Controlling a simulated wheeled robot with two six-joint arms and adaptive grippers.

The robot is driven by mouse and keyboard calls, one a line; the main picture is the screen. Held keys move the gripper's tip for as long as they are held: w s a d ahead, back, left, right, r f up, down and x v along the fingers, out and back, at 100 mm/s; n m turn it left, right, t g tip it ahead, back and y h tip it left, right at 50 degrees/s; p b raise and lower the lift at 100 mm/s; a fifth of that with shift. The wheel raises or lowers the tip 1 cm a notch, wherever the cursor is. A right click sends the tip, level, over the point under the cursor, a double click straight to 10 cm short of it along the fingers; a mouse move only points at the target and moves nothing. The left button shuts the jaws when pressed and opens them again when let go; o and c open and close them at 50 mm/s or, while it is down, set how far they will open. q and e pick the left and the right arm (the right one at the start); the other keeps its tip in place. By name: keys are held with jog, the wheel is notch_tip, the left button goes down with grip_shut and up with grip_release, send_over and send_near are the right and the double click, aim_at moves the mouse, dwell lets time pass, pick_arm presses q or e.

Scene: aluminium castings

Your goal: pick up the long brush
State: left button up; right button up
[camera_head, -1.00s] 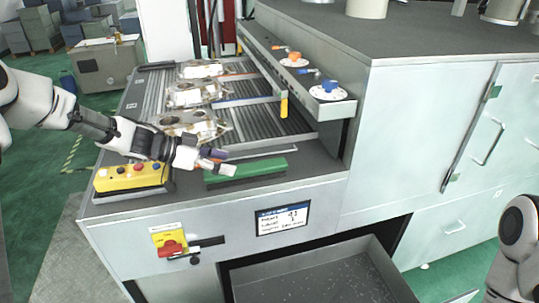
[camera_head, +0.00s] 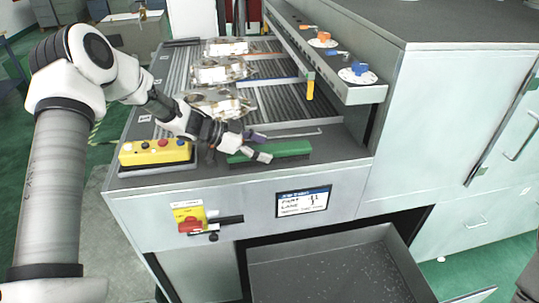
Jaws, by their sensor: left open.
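A long green bar, which I take to be the long brush (camera_head: 290,148), lies on the dark front ledge of the machine. Its bristles cannot be made out. My left gripper (camera_head: 260,147) reaches in from the left over the left part of the bar. Its fingers are apart, one on the far side and one towards the near side, and the near finger hides some of the bar. I see nothing held between the fingers, and contact with the bar cannot be told. My right gripper is out of view.
A yellow button box (camera_head: 155,152) stands left of the gripper. Several metal castings (camera_head: 218,103) lie on the slatted bed (camera_head: 275,103) behind. A raised shelf (camera_head: 350,92) with blue and orange items bounds the right. An open grey drawer (camera_head: 340,270) is below.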

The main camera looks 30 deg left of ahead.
pick_arm(q)
jog(key=shift+w+d+f, duration=0.3)
jog(key=shift+w+d, duration=0.05)
jog(key=shift+d, duration=0.1)
jog(key=shift+w+f, duration=0.15)
jog(key=shift+w, duration=0.05)
jog(key=shift+s+a, duration=0.15)
jog(key=c, duration=1.3)
